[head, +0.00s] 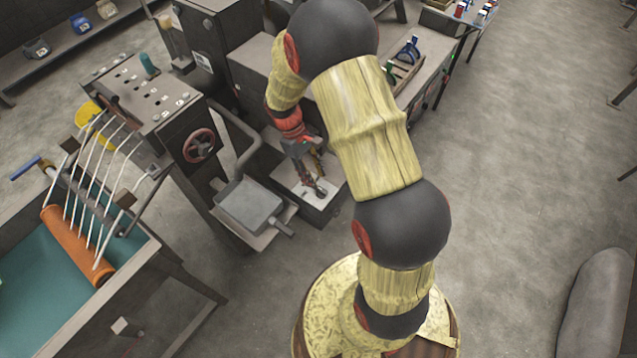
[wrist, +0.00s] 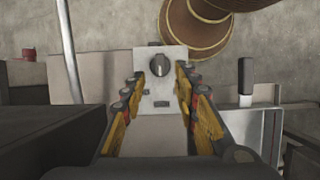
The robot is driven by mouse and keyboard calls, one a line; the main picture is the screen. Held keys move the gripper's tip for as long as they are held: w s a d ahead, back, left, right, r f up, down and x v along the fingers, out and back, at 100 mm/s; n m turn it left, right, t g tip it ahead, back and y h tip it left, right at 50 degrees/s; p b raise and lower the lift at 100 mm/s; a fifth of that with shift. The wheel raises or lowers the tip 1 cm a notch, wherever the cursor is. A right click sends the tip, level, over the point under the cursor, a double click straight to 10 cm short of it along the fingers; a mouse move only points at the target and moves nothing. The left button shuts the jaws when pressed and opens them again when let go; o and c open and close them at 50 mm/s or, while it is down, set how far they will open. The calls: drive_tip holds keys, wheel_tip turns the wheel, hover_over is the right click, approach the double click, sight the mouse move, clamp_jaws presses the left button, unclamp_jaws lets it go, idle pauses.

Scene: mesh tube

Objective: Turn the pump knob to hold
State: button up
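The pump knob (wrist: 160,64) is a small dark round knob with a pale mark line. It sits on a light grey panel (wrist: 173,55) on top of a box. My gripper (wrist: 160,80) is open, its two fingers reaching down on either side of the knob in the wrist view. Nothing is between the fingertips except the panel and knob beyond them. I cannot tell whether either finger touches the knob. In the head view my gripper (head: 313,178) hangs above the light-topped box (head: 325,209), and its fingers mostly hide the knob.
Left of the box stands a grey pan (head: 250,203) with a handle. Farther left are a machine with a red handwheel (head: 200,146) and an orange roller (head: 75,243) over a teal-topped table. A bench (head: 425,75) with small tools is behind.

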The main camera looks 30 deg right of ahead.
drive_tip(key=d+v, duration=0.1)
drive_tip(key=v, duration=0.6)
drive_tip(key=shift+a, duration=0.45)
drive_tip(key=s+a+r+m+t+b, duration=0.1)
drive_tip(key=s+a+r+t, duration=0.2)
drive_tip(key=s+r, duration=0.3)
drive_tip(key=s+a+r+m+t+y+b, duration=0.1)
drive_tip(key=s+a+r+t+b, duration=0.1)
drive_tip(key=s+r, duration=0.4)
drive_tip(key=s+a+r+m+t+b, duration=0.2)
drive_tip(key=s+a+r+t, duration=0.3)
drive_tip(key=r, duration=0.4)
drive_tip(key=shift+s+r+y, duration=0.2)
drive_tip(key=shift+s+y, duration=0.1)
drive_tip(key=shift+s, duration=0.15)
